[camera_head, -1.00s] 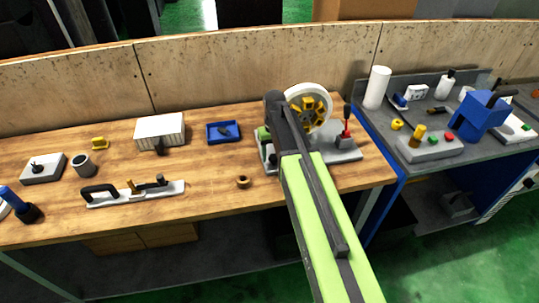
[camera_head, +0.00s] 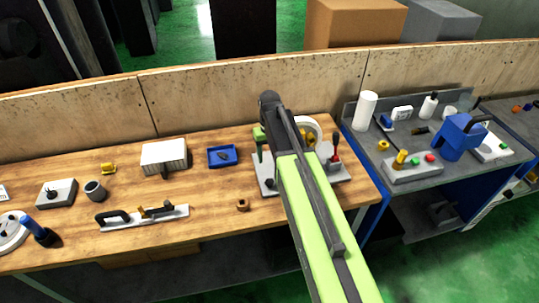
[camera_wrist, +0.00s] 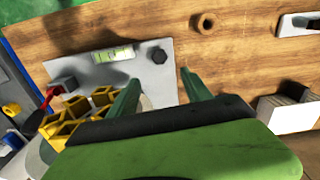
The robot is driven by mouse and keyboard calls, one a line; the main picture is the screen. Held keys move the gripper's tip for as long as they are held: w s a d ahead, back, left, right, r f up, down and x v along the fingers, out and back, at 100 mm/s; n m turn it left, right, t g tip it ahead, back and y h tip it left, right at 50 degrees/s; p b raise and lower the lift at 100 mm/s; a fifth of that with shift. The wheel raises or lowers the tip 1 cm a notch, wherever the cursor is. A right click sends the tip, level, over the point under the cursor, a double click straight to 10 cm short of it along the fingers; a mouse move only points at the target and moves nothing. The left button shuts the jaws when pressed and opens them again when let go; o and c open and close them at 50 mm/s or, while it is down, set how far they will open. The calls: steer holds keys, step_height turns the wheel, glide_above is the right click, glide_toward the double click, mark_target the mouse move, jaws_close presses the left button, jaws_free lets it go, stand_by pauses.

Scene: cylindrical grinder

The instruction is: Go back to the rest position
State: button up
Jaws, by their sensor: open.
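My gripper (camera_wrist: 162,90) is open in the wrist view, with two green fingers apart and nothing between them. In the head view my green and black arm reaches up over the bench, and a green finger shows at its far end. The cylindrical grinder (camera_head: 333,172) stands behind and under my arm, on a grey base with a white wheel and a red lever. In the wrist view its light base plate (camera_wrist: 105,72), with a green level vial and a black bolt, lies below the fingers. The yellow-spoked wheel (camera_wrist: 78,112) is partly hidden by my gripper.
The wooden bench (camera_head: 215,190) holds a blue tray (camera_head: 222,155), a white block (camera_head: 164,156), a brass ring (camera_head: 242,204), a long grey fixture (camera_head: 143,215) and a grey cup (camera_head: 95,190). A grey side table (camera_head: 400,155) stands right. A low wooden wall (camera_head: 200,100) runs behind.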

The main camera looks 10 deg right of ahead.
step_height(320, 180, up, 3)
steer(key=shift+f+p, duration=0.1)
steer(key=shift+p, duration=0.55)
steer(key=s+a+f+b, duration=0.1)
steer(key=s+f+b, duration=1)
steer(key=s, duration=0.3)
steer(key=shift+s+a+f+m+b, duration=0.25)
steer(key=shift+a+f+m+b, duration=0.1)
steer(key=shift+m+b, duration=0.05)
stand_by(0.9)
